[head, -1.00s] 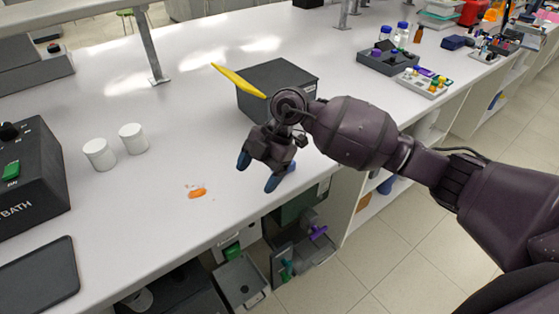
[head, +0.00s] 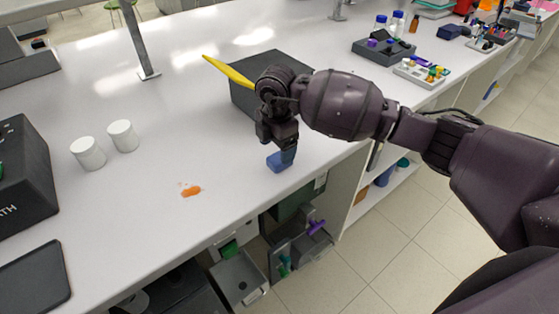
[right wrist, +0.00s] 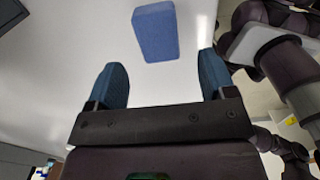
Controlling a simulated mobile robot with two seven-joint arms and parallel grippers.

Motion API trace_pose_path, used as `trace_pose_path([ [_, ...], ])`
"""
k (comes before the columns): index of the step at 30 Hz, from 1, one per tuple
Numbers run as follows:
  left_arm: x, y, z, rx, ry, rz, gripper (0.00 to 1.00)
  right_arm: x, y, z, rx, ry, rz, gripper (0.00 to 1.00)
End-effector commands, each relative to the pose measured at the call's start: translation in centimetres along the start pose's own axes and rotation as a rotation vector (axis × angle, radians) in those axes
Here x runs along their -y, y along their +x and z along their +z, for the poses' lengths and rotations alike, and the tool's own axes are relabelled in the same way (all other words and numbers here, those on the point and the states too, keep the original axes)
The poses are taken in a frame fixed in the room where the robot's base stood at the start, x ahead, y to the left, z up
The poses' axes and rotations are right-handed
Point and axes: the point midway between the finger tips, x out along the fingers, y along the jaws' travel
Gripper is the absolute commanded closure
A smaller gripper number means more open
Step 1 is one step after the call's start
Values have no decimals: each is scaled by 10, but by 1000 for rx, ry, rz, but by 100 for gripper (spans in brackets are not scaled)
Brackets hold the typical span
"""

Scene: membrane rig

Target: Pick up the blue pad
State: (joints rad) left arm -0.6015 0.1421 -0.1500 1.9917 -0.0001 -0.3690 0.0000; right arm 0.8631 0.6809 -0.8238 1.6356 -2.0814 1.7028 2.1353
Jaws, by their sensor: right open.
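The blue pad (head: 275,164) lies on the white bench near its front edge, right below my right gripper (head: 284,151), which partly covers it in the head view. In the right wrist view the pad (right wrist: 155,32) shows as a small blue block beyond the fingertips, roughly midway between them. My right gripper is open and points down, its two blue-tipped fingers (right wrist: 160,78) spread apart with nothing between them. The pad looks apart from both fingers in the wrist view. My left gripper is not in view.
Two white cups (head: 88,153) stand farther left. The bench between is clear.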

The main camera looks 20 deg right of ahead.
Motion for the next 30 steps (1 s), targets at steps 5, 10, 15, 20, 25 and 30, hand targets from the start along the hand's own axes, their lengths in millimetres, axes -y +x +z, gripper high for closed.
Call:
trace_pose_path([
  [5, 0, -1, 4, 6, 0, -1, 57, 0, 19, 3, -1, 1, -3, 23],
  [10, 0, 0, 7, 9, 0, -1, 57, 0, 43, 5, -1, -1, -3, 23],
  [15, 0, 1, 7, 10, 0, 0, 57, -1, 49, 5, -1, -1, 0, 23],
  [20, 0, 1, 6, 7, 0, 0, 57, -1, 49, 5, -1, -1, 1, 28],
  [25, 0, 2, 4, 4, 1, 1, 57, 0, 48, 5, -1, -1, 0, 54],
  [30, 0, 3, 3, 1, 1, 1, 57, -1, 48, 5, -1, -1, 0, 76],
])
